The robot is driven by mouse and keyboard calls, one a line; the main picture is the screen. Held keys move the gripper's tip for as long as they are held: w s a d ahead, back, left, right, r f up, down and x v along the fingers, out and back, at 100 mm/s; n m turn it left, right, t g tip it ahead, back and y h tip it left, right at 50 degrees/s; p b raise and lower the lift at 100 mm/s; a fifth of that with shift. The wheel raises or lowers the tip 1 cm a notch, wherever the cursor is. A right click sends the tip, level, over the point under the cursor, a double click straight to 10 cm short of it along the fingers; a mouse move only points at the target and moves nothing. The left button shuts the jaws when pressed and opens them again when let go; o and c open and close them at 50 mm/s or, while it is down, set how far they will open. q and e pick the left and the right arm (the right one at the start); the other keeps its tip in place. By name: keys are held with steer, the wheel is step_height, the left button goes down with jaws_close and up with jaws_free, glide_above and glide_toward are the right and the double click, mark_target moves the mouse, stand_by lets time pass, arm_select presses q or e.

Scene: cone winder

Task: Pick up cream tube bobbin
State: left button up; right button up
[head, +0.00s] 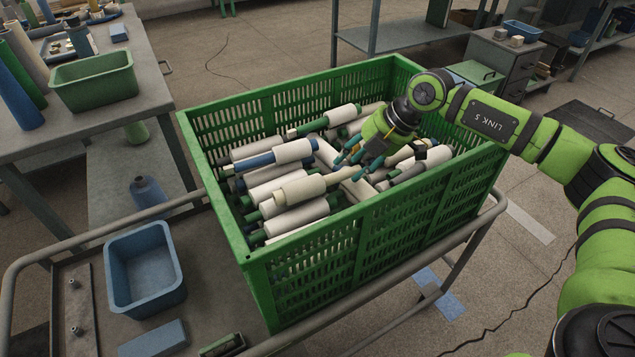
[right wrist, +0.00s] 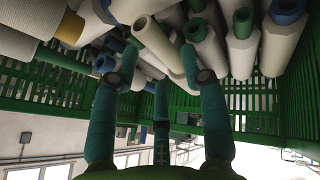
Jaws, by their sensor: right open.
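A bobbin with a cream tube (head: 300,189) and pale yarn lies on top of the heap in the green crate (head: 320,255), its bare cream end pointing right toward my right gripper. My right gripper (head: 352,160) is open over the heap, its teal fingers pointing down-left, close to that end. In the right wrist view the open fingers (right wrist: 160,62) spread around a cream tube end (right wrist: 160,48); I cannot tell whether they touch it. My left gripper is out of view.
Several other bobbins with green, blue and dark tubes crowd the crate, including a blue-tubed one (head: 255,161). The crate's slatted walls rise around the heap. A blue bin (head: 144,268) stands on the trolley at left. A workbench (head: 130,60) stands at upper left.

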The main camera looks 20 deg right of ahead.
mark_target(344, 171)
steer(key=shift+x, duration=1.6)
steer(key=shift+r, duration=0.1)
jaws_close()
